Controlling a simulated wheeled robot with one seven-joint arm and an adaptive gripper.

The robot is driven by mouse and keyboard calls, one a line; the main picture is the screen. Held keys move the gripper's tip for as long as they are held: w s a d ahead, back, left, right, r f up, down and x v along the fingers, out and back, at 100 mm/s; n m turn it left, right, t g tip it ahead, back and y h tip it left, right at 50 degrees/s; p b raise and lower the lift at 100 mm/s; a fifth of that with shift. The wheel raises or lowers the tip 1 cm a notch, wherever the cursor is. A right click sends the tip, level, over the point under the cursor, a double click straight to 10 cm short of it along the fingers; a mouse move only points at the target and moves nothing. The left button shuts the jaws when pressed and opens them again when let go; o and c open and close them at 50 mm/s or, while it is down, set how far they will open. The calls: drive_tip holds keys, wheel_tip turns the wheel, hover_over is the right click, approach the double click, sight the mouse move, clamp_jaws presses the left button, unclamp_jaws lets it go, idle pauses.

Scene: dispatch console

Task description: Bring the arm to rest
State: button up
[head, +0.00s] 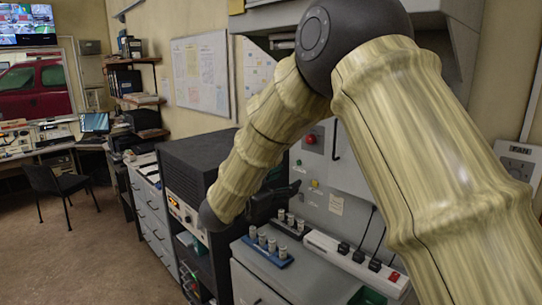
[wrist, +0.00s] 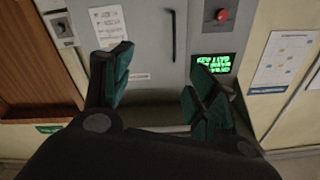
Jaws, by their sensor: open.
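My arm, in a pale streaked cover with dark joints, crosses the right half of the head view, bent at a high elbow. My gripper (head: 278,202) is dark and partly hidden behind the arm's end, above the grey counter near the black equipment rack (head: 205,165). In the wrist view my gripper (wrist: 160,85) shows two fingers with green pads, spread apart with nothing between them. They point toward a grey cabinet (wrist: 148,50) with a long handle; I see no contact.
A blue holder (head: 267,254) with several small cylinders, a darker holder (head: 290,227) with similar cylinders, and a white power strip (head: 350,262) with plugs lie below my gripper. A red button (wrist: 222,15) sits above a green display (wrist: 215,62). The floor (head: 85,250) at left is open.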

drive_tip(key=d+f+n+t+y, duration=0.1)
drive_tip(key=d+f+n+y, duration=0.15)
drive_tip(key=f, duration=0.75)
drive_tip(key=d+f+n+y, duration=0.2)
drive_tip(key=f+n, duration=0.1)
drive_tip(key=f, duration=0.7)
drive_tip(key=s+d+f+n+g+y, duration=0.2)
drive_tip(key=s+f, duration=0.3)
drive_tip(key=f, duration=0.5)
drive_tip(key=s+d+f+n+g+y, duration=0.1)
drive_tip(key=s+d+f+n+y, duration=0.3)
drive_tip(key=f, duration=0.6)
drive_tip(key=s+d+f+g+y, duration=0.1)
drive_tip(key=s+d+f+g, duration=0.15)
drive_tip(key=s+f, duration=0.6)
drive_tip(key=s+d+f+g, duration=0.1)
drive_tip(key=s+f+g, duration=0.3)
drive_tip(key=s, duration=0.8)
drive_tip(key=s+d+f+n+g+y, duration=0.1)
drive_tip(key=s+d+f+g, duration=0.15)
drive_tip(key=s, duration=0.85)
drive_tip(key=s+d+f+n+g+y, duration=0.1)
drive_tip(key=s+f+g, duration=0.15)
drive_tip(key=s, duration=0.85)
wheel_tip(320, 180, down, 12)
drive_tip(key=b, duration=1.1)
drive_tip(key=shift+w+t, duration=0.35)
drive_tip(key=shift+w, duration=0.05)
